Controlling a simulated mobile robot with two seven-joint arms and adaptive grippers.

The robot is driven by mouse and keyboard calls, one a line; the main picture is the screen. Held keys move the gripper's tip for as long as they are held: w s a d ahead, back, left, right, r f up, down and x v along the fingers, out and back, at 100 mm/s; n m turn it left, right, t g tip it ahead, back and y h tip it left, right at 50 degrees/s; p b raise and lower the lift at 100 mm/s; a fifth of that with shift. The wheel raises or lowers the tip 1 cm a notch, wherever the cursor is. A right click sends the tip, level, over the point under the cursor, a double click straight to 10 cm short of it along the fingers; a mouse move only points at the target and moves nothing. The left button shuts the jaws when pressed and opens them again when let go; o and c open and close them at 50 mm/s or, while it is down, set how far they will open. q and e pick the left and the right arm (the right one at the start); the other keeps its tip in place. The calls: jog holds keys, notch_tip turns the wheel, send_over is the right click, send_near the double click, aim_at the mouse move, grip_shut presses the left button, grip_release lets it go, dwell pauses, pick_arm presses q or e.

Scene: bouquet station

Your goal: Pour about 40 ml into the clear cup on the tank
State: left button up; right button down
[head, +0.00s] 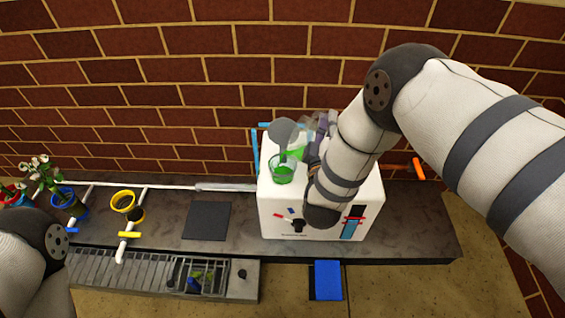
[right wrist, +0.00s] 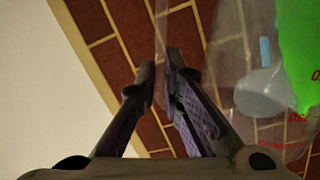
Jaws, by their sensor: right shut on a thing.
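The white tank (head: 285,220) stands on the dark counter. A clear cup (head: 283,170) with green liquid in it stands on the tank's top. My right gripper (head: 321,130) is behind and right of the cup. It is shut on a clear jug (head: 304,127) with green liquid, tilted over the cup's far side. In the right wrist view, the fingers (right wrist: 163,75) close on a thin clear part of the jug (right wrist: 235,90), whose green liquid and red marks show at the right. I cannot tell whether liquid is running between jug and cup. My left gripper is out of view.
A grey disc (head: 283,130) is behind the cup. A dark square mat (head: 207,221) lies left of the tank. Pipes with a yellow ring (head: 123,200), a potted plant (head: 42,175) and a grated tray (head: 125,273) are further left. A brick wall closes the back.

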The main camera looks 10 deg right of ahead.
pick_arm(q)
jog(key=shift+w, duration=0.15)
pick_arm(e)
jog(key=shift+s+d+r, duration=0.1)
jog(key=shift+d+r, duration=0.05)
jog(key=shift+d, duration=0.4)
